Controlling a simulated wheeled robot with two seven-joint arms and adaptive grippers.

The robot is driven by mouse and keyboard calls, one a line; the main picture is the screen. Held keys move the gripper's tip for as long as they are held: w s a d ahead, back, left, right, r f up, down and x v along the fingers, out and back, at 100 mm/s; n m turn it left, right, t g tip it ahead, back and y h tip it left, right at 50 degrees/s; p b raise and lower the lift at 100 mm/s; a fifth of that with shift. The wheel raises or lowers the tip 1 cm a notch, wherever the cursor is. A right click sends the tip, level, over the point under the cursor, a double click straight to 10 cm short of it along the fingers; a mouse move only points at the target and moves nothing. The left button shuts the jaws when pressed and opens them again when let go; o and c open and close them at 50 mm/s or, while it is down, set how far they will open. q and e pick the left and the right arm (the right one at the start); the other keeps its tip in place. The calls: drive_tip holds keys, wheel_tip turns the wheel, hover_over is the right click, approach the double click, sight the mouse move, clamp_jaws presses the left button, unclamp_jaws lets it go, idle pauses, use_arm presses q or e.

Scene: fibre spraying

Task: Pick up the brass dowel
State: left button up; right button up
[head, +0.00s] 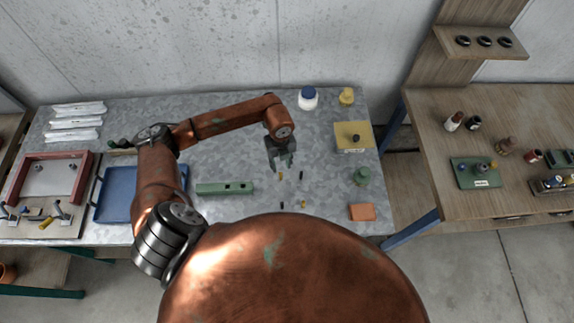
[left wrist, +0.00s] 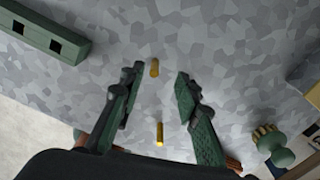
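My left gripper (head: 281,163) is above the middle of the metal table, pointing down. In the left wrist view its two fingers (left wrist: 158,85) are apart with nothing held between them. Two small brass-coloured pieces lie below: one (left wrist: 154,67) near the fingertips, amber and short, and one (left wrist: 159,133) lower, a slim bright rod. In the head view they show as one piece (head: 281,176) just under the gripper and one (head: 303,204) closer to me. I cannot tell for sure which is the brass dowel. My right gripper is not in view.
Two small dark pins (head: 301,175) (head: 282,205) lie near the brass pieces. A green block with holes (head: 225,188) is to the left, a green knob (head: 362,176) and an orange block (head: 361,212) to the right. A blue tray (head: 116,200) lies farther left.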

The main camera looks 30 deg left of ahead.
sight(280, 173)
use_arm(q)
drive_tip(key=s+f, duration=0.1)
drive_tip(key=s+f+p, duration=0.1)
drive_tip(key=f, duration=0.1)
drive_tip(key=shift+s+d+f, duration=0.1)
drive_tip(key=shift+d, duration=0.05)
drive_tip(key=f, duration=0.1)
drive_tip(key=w+f, duration=0.1)
drive_tip(key=f+p, duration=0.1)
drive_tip(key=shift+w, duration=0.3)
drive_tip(key=shift+f, duration=0.3)
drive_tip(key=shift+s, duration=0.45)
drive_tip(key=shift+w, duration=0.15)
drive_tip(key=shift+c, duration=0.7)
drive_tip(key=shift+w, duration=0.1)
drive_tip(key=shift+c, duration=0.9)
drive_tip(key=c, duration=0.3)
clamp_jaws()
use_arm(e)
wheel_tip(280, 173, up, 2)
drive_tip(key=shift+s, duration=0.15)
